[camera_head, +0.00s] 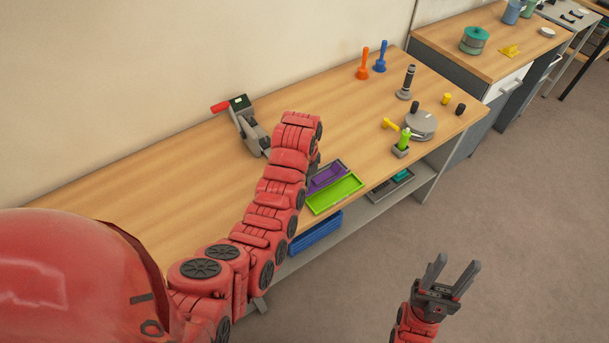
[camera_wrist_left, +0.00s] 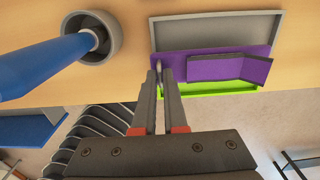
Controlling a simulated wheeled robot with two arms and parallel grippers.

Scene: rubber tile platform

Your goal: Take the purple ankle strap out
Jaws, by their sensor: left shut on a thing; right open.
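The purple ankle strap (camera_wrist_left: 232,67) lies over a shallow grey tray (camera_wrist_left: 225,25) and a lime green tray (camera_wrist_left: 215,88), with a folded flap on its right part. It also shows in the head view (camera_head: 326,175), partly behind my left arm. My left gripper (camera_wrist_left: 159,68) is shut on the strap near its left end in the left wrist view. In the head view my left fingers are hidden behind the red arm. My right gripper (camera_head: 455,277) is open and empty, out over the floor to the right of the bench.
The wooden bench (camera_head: 180,160) holds a grey device with a red handle (camera_head: 240,118) to the left of the arm. Orange (camera_head: 363,65) and blue (camera_head: 381,57) handled tools stand at the back. A round grey device (camera_head: 421,124) sits right. Blue bins (camera_head: 317,232) are below.

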